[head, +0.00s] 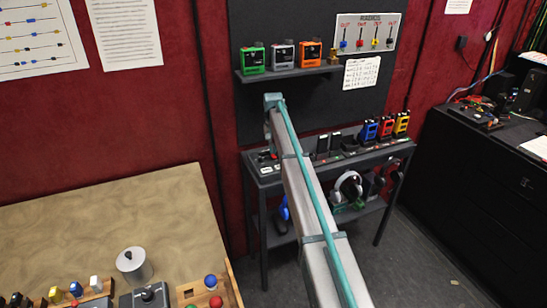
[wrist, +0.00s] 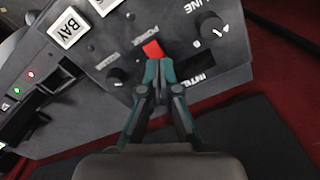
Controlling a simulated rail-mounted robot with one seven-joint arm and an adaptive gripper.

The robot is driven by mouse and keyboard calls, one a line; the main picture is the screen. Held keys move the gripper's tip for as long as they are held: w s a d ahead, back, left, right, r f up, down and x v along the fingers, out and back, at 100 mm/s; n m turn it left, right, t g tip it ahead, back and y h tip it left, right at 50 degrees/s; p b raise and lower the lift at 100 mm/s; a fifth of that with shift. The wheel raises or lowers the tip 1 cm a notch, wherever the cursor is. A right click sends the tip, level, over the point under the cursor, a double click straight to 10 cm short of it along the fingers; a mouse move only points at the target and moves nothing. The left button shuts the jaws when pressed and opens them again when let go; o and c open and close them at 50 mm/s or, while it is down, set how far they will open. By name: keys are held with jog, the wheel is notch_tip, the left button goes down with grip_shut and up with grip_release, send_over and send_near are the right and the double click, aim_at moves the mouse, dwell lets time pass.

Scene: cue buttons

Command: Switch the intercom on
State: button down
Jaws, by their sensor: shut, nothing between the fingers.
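In the wrist view the intercom (wrist: 205,68) is a dark grey box, its lettering partly hidden by my gripper. It has a red power switch (wrist: 152,49), a knob (wrist: 116,76) beside it and a larger knob (wrist: 210,28) under "LINE". My gripper (wrist: 160,72) is shut and empty, its fingertips just below the red switch in the picture; I cannot tell whether they touch. In the head view my arm reaches to the left end of the black table (head: 350,158), and my fingertips are not clear there.
White keys, one marked "BAY" (wrist: 66,28), and a unit with red and green lights (wrist: 24,82) lie left of the switch. A shelf (head: 288,73) with colored devices is above the table. Radios (head: 385,128) stand at the table's right.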

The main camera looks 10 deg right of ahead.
aim_at(273, 155)
jog(key=shift+f+b, duration=0.3)
jog(key=shift+f, duration=0.65)
dwell(0.4)
jog(key=shift+r, duration=0.1)
jog(key=shift+r+p, duration=1.45)
jog(key=shift+r, duration=2)
